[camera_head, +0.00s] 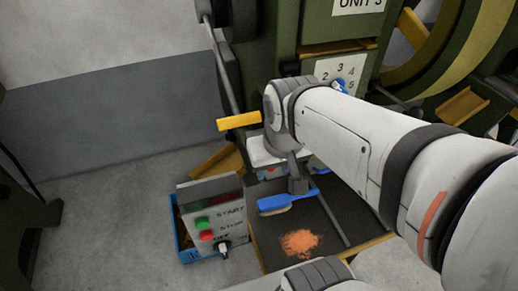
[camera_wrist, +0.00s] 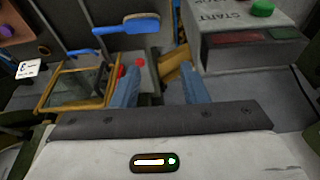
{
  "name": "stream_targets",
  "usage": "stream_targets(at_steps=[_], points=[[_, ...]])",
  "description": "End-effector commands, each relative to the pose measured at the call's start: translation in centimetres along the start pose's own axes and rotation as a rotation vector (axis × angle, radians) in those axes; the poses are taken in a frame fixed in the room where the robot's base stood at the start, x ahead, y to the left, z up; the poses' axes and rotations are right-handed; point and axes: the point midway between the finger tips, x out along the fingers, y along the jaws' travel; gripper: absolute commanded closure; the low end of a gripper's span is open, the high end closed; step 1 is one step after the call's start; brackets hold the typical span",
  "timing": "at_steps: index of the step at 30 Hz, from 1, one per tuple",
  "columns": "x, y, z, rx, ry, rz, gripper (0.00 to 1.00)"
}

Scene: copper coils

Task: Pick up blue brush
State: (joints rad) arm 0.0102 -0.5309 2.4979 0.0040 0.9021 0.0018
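The blue brush (camera_head: 287,201) lies above a dark plate on the machine in the head view, with its pale bristles facing down. A grey part stands against its handle. In the wrist view the blue brush (camera_wrist: 127,24) is at the upper left, outside the space between the fingers. My gripper (camera_wrist: 160,88) shows two bluish fingers with a wide gap and nothing between them. In the head view my arm comes in from the right, and its wrist is above and behind the brush; the fingers are largely hidden there.
A grey control box (camera_head: 212,219) with green and red buttons stands left of the brush, by a blue bin (camera_head: 184,240). Orange shavings (camera_head: 300,243) lie on the dark plate (camera_head: 268,244). The green machine (camera_head: 290,27) rises behind. Open floor lies to the left.

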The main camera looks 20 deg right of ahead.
Motion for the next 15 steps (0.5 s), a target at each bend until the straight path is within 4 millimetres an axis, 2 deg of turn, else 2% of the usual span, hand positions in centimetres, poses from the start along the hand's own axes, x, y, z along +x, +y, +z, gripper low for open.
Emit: stream_targets(at_steps=[3, 5, 11, 15], points=[[2.4, 0.5, -0.3, 0.089, -0.032, -0.016, 0.6], [4.3, 1.6, -0.6, 0.184, -0.06, -0.03, 0.6], [13.8, 5.1, -2.2, 0.642, -0.182, -0.109, 0.6], [20.7, 8.6, -2.9, 0.989, -0.26, -0.162, 0.6]])
